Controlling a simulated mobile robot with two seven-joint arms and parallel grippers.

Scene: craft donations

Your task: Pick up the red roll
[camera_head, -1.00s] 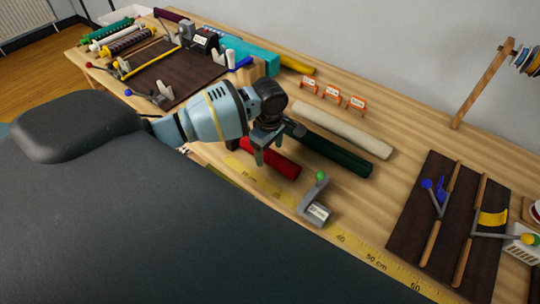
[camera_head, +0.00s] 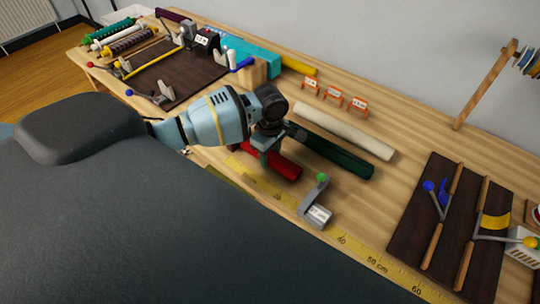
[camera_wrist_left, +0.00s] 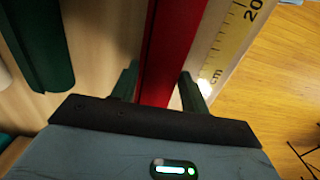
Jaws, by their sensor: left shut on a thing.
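The red roll (camera_head: 284,167) lies on the wooden table beside the yellow measuring tape, and its left part is hidden behind my left gripper. My left gripper (camera_head: 263,158) is down at the roll with its fingers around it. In the left wrist view the red roll (camera_wrist_left: 171,55) runs between the two fingers of my left gripper (camera_wrist_left: 160,88), which is shut on it. I cannot see any gap between the roll and the table. My right gripper is not in view.
A dark green roll (camera_head: 340,158) lies close behind the red one, and a cream roll (camera_head: 345,131) lies farther back. A grey stand with a green ball (camera_head: 316,208) is just right of the red roll. The yellow tape (camera_head: 370,254) runs along the front edge.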

